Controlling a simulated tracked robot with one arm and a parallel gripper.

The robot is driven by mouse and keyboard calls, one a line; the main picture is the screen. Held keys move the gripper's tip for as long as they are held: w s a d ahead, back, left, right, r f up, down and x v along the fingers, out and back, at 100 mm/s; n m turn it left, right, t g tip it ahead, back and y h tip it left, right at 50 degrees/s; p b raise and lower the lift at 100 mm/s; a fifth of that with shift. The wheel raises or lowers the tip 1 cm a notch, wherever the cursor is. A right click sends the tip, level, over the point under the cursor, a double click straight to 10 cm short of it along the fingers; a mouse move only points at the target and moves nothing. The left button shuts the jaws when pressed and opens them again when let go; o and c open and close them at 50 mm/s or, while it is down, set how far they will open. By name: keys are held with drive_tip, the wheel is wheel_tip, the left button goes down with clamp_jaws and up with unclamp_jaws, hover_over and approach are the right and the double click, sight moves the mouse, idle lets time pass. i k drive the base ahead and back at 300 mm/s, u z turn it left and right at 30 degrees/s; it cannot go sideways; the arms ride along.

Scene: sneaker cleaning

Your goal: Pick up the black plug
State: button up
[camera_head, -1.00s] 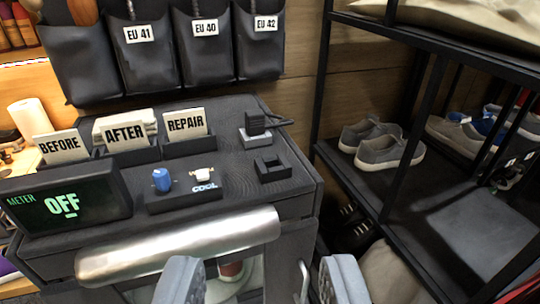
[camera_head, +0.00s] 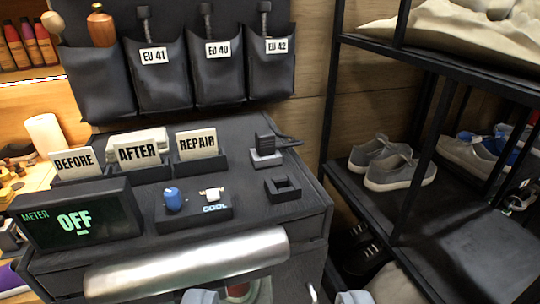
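The black plug (camera_head: 265,144) stands upright in a small grey base (camera_head: 265,160) at the back right of the dark cabinet top. A dark cord runs from behind it to the right. An empty black square socket (camera_head: 283,188) sits just in front of it. My gripper (camera_head: 278,297) shows only as two grey fingertips at the bottom edge, spread wide apart with nothing between them. It is in front of the cabinet, well short of the plug.
Card holders marked BEFORE, AFTER and REPAIR (camera_head: 198,143) line the back. A small panel with a blue knob (camera_head: 174,199) sits mid-top. A shoe rack (camera_head: 345,165) stands close on the right.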

sight(265, 140)
drive_tip(key=u, duration=0.05)
drive_tip(key=i, duration=1.2)
drive_tip(key=u, duration=0.5)
